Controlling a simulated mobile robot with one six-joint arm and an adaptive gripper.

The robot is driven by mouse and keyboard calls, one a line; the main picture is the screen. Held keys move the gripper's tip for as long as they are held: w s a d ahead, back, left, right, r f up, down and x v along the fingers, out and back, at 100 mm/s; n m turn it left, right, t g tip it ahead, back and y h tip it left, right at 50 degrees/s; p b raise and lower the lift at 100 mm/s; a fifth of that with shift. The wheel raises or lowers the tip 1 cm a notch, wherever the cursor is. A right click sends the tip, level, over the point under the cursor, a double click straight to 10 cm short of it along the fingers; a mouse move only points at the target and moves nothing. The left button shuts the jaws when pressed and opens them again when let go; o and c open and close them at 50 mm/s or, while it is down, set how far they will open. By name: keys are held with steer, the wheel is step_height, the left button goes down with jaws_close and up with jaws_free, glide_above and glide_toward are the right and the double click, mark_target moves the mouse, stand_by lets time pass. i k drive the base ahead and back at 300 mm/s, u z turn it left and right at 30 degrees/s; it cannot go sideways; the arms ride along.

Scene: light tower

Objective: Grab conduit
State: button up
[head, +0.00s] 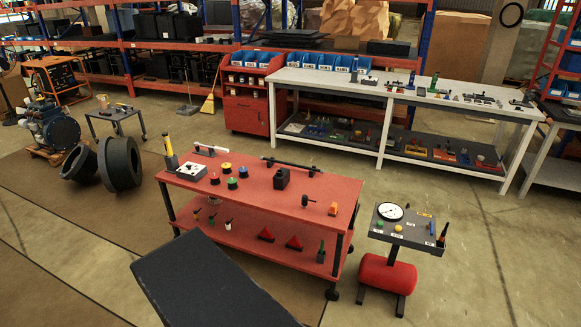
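I cannot tell for sure which thing is the conduit. Two long thin pieces lie along the back of the red cart's top (255,190). One is a dark rod (290,165) with small fittings, towards the back middle. The other is a shorter pale bar (211,149) with dark and reddish parts, at the back left. Both look too small for details. My gripper is not in view.
A gauge stand (402,226) with a red tank is on the right. A long white workbench (330,82) stands behind.

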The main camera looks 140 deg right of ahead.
mark_target(321, 171)
steer(key=z, duration=0.4)
steer(key=k, duration=1.4)
steer(key=z, duration=2.85)
